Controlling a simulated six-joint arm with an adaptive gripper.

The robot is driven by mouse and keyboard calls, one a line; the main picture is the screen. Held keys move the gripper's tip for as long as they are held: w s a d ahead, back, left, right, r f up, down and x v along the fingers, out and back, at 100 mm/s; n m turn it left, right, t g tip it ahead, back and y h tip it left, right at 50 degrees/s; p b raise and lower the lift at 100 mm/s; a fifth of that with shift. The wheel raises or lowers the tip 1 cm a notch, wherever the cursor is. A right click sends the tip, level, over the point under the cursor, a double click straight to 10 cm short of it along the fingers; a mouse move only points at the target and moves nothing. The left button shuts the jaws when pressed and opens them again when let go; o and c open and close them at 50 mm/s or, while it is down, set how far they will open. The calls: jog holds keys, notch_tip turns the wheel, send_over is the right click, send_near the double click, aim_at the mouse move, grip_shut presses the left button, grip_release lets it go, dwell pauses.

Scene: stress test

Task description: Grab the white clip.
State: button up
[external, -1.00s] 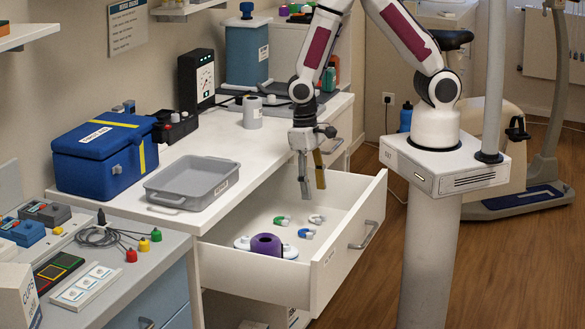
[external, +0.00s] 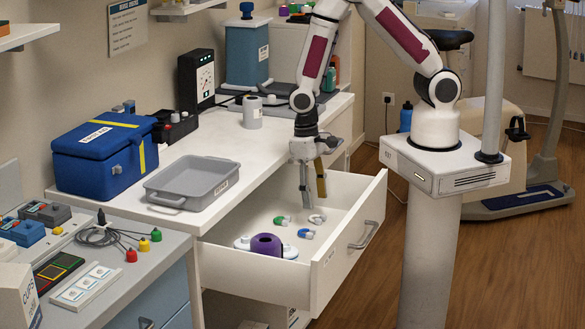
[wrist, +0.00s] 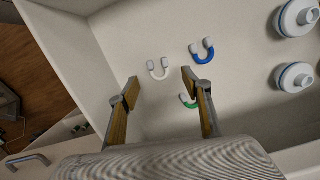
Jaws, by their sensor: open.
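The white clip (external: 317,219), a small U shape with pale grey ends, lies on the floor of the open drawer (external: 347,240). In the wrist view the white clip (wrist: 158,71) shows just beyond the fingertips, between their lines. My gripper (external: 312,202) is open and empty, pointing down into the drawer above the clips. In the wrist view its two fingers (wrist: 159,80) are spread wide. A blue clip (wrist: 203,53) lies to the right of the white one. A green clip (wrist: 189,102) lies partly hidden behind the right finger.
A purple ring-shaped object (external: 266,245) and white round items (wrist: 298,76) sit in the drawer's near part. The drawer walls surround the clips. A grey tray (external: 193,181) and a blue box (external: 104,154) stand on the counter.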

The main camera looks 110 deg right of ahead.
aim_at(316, 216)
jog(key=shift+s+f, duration=0.15)
jog(key=shift+f, duration=1.15)
jog(key=shift+s+f, duration=0.1)
jog(key=shift+f, duration=1.2)
jog(key=shift+c, duration=0.5)
jog(key=c, duration=0.7)
